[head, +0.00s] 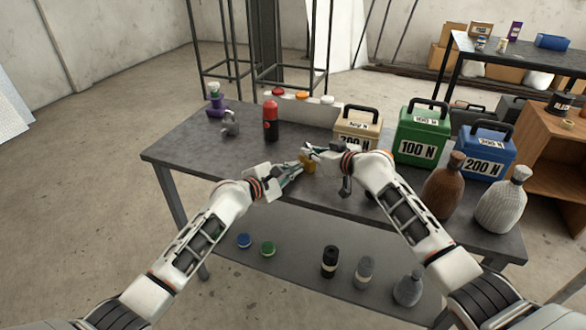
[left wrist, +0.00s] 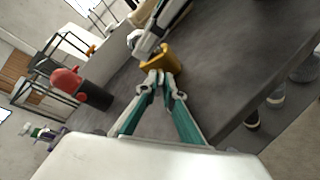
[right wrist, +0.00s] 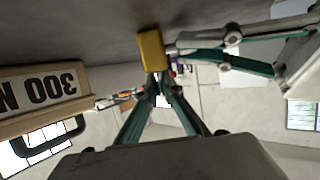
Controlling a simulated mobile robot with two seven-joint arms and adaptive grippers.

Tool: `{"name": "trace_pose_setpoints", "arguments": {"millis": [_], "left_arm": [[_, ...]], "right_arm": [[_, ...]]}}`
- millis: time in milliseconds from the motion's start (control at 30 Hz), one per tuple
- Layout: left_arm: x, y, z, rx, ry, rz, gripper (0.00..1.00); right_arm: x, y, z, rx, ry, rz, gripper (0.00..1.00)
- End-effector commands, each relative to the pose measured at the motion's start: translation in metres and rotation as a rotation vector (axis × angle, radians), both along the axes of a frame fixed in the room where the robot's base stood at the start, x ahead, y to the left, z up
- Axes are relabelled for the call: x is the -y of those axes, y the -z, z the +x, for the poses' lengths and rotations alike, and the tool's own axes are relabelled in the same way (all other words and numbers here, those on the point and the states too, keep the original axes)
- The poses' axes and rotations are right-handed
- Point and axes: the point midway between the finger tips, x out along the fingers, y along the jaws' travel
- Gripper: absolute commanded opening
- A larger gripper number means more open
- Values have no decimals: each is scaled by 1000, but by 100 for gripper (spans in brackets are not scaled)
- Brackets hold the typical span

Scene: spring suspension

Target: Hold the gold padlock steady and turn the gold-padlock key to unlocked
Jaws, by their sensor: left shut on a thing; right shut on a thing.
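The gold padlock (head: 308,161) is near the middle of the table, between my two grippers. My left gripper (head: 297,166) is shut on it from the left; in the left wrist view the fingertips meet the gold body (left wrist: 160,62). My right gripper (head: 308,150) is shut at the padlock's far side. In the right wrist view its closed fingertips (right wrist: 157,76) meet just below the gold block (right wrist: 151,50), and my left gripper (right wrist: 182,42) reaches it from the right. The key is too small or hidden at my right fingertips, so its turn angle cannot be told.
Tan, green (head: 422,136) and blue (head: 485,152) weights labelled in newtons stand right of the padlock. A red and black bottle (head: 271,121) and a small grey object (head: 230,123) stand behind left. Brown (head: 444,187) and whitish flasks are at the right. The table's front left is clear.

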Motion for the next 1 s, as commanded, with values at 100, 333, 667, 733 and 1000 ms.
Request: {"name": "trace_pose_setpoints", "arguments": {"millis": [100,333,667,733,1000], "left_arm": [[0,2,-1,60,-1,48,0],[0,4,-1,151,-1,119,0],[0,4,-1,197,-1,158,0],[0,4,-1,198,-1,158,0],[0,4,-1,197,-2,157,15]], "right_arm": [[1,3,0,-3,1,-3,0],[1,3,0,-2,1,-3,0],[1,3,0,-4,1,-3,0],[1,3,0,-4,1,-3,0],[1,3,0,-4,1,-3,0]]}}
